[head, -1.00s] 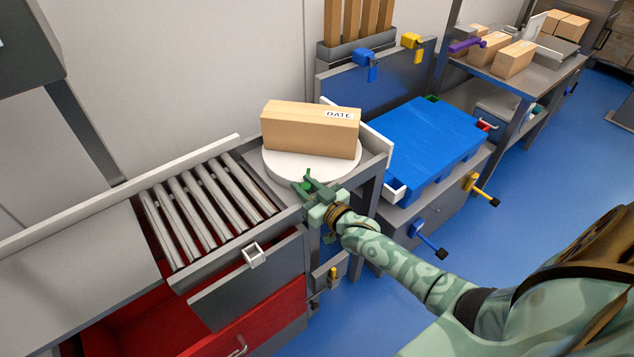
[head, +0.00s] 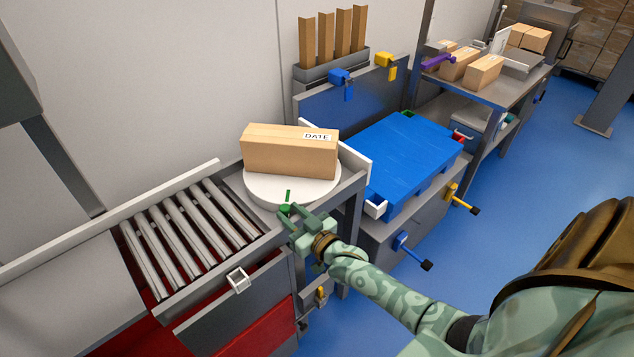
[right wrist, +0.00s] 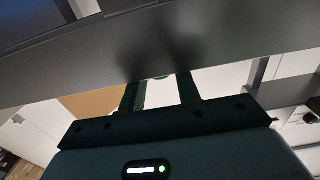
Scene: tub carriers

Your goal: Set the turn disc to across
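The turn disc (head: 253,191) is a white round plate at the right end of the roller track in the head view. A long cardboard box (head: 290,154) with a DATE label lies on it, roughly along the back wall. A green mark (head: 288,196) shows at the disc's front edge, and a small green knob (head: 284,208) stands just in front of it. My right gripper (head: 291,222) is at the front edge of the frame beside the knob. Its fingers are apart in the right wrist view (right wrist: 160,92), with a bit of green between or beyond them. My left gripper is not in view.
The roller track (head: 190,235) lies left of the disc. Below the track are a drawer handle (head: 237,280) and a red bin. Blue floor is open at right.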

